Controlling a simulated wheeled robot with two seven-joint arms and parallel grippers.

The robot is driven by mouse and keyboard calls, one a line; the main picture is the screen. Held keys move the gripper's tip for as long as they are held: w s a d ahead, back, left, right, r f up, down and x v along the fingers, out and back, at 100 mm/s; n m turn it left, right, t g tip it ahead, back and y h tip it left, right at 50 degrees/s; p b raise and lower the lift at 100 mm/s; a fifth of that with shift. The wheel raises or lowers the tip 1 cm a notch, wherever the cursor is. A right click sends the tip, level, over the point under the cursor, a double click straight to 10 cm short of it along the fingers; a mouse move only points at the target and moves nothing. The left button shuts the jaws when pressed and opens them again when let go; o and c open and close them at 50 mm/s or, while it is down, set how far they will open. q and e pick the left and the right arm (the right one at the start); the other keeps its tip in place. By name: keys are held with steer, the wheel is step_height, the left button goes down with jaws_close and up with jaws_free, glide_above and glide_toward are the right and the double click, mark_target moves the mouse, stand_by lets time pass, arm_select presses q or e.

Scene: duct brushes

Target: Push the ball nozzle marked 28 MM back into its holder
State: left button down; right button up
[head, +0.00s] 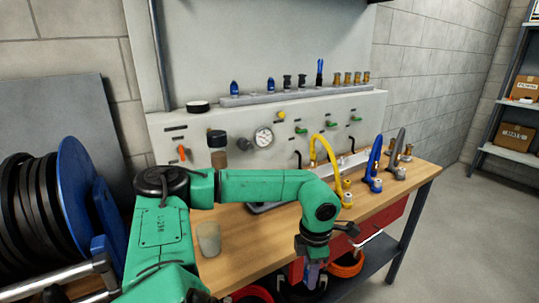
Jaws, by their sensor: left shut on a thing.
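A grey rail (250,99) on top of the back panel holds a row of small upright fittings: blue ones (234,88), black ones (287,81) and brass ones (347,78). No marking is legible, so I cannot tell which piece is the ball nozzle marked 28 MM. My left gripper (312,276) points down in front of the bench's front edge, low in the picture. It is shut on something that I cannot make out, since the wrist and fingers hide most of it. My right gripper is not in view.
The wooden bench (235,255) carries a beaker (209,239) and yellow (346,197), blue (374,180) and grey (396,155) curved hoses. A gauge (264,137) and valves sit on the panel. Hose coils (345,265) lie below. A hose reel (75,190) stands left.

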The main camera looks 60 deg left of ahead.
arm_select(q)
steer(key=w+d+f+m, duration=0.1)
steer(key=d+f+m, duration=0.3)
steer(key=d+m, duration=0.4)
steer(key=w+d+f+m, duration=0.1)
steer(key=d+f+m, duration=0.2)
steer(key=m, duration=2)
steer(key=d, duration=0.5)
steer(key=shift+d+f+m, duration=0.25)
steer(key=shift+f+m, duration=0.05)
steer(key=shift+f, duration=0.05)
